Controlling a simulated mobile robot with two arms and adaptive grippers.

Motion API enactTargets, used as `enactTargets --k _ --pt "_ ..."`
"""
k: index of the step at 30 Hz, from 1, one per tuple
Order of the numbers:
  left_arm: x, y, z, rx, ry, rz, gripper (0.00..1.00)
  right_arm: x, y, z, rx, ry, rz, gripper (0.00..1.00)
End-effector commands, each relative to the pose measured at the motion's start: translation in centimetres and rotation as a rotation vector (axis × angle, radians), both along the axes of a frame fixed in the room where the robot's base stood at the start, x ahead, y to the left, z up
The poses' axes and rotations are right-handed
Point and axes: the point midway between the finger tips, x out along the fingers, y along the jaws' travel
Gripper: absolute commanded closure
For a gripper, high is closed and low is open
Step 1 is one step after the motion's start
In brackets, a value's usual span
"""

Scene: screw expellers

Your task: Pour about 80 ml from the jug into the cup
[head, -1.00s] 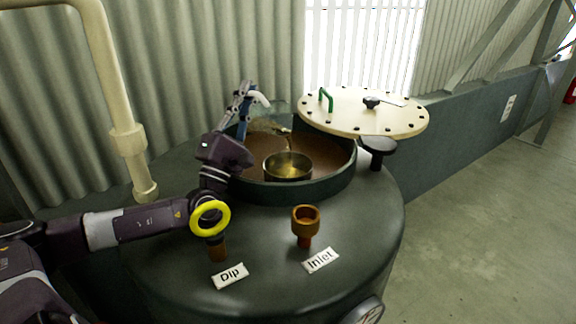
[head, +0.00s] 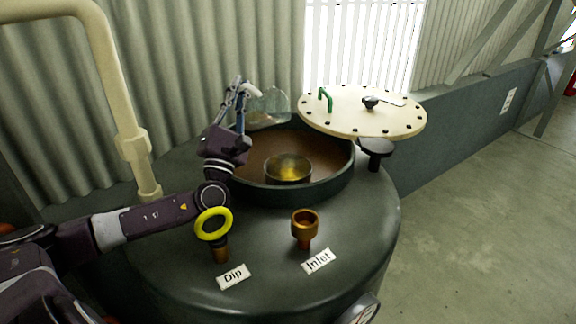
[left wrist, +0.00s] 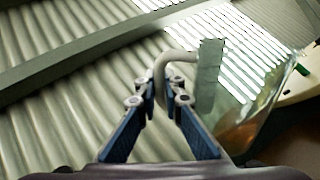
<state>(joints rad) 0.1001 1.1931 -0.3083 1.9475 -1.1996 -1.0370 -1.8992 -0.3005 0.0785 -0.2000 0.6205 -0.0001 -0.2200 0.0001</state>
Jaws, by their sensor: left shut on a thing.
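The clear jug (head: 268,106) is up over the back of the tank opening. My left gripper (head: 243,92) is shut on its pale handle, which shows between the fingers in the left wrist view, where the jug (left wrist: 245,105) is on the right with some brownish liquid low in it. The brass cup (head: 288,170) stands upright inside the round opening, lower and a little to the right of the jug. Its inside looks golden; the liquid level in it is hard to tell. No stream shows between jug and cup. My right gripper is out of view.
The opening's dark rim (head: 305,194) surrounds the cup. A cream bolted lid (head: 350,114) with a green handle is at the right. A yellow ring (head: 214,224) on the Dip fitting and the brass Inlet fitting (head: 304,222) stand in front. A cream pipe (head: 130,110) rises at the left.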

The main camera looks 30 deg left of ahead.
Motion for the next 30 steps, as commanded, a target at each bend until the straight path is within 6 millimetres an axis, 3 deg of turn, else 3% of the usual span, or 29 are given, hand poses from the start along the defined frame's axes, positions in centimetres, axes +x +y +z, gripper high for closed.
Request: enactTargets --k 16,25,30 --pt "0.0 0.0 0.2 0.0 -0.002 0.0 1.0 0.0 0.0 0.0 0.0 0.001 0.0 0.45" --pt "0.0 0.4 3.2 -0.073 0.003 -0.004 1.0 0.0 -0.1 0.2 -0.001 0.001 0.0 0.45" --pt "0.1 0.8 3.6 -0.164 0.014 -0.007 1.0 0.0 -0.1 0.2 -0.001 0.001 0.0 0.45"
